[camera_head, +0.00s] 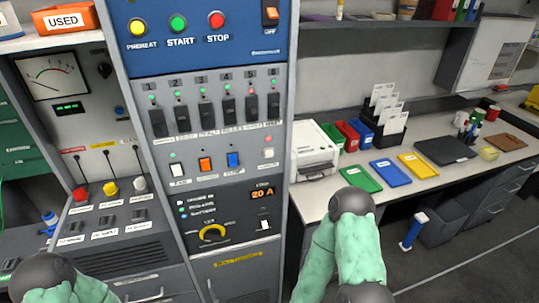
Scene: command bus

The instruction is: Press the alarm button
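A tall grey control cabinet (222,85) stands in the middle. Its blue top panel (245,40) has a yellow PREHEAT button (138,27), a green START button (178,24) and a red STOP button (216,20). Parts of my green arms with dark joints show at lower left and lower centre. Neither gripper is visible.
A gauge panel (58,78) with red, yellow and white knobs below it stands at left. At right, a desk (320,200) holds a white printer (314,152), coloured trays and a dark laptop (445,150). A bin (437,228) stands under it. Floor shows at lower right.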

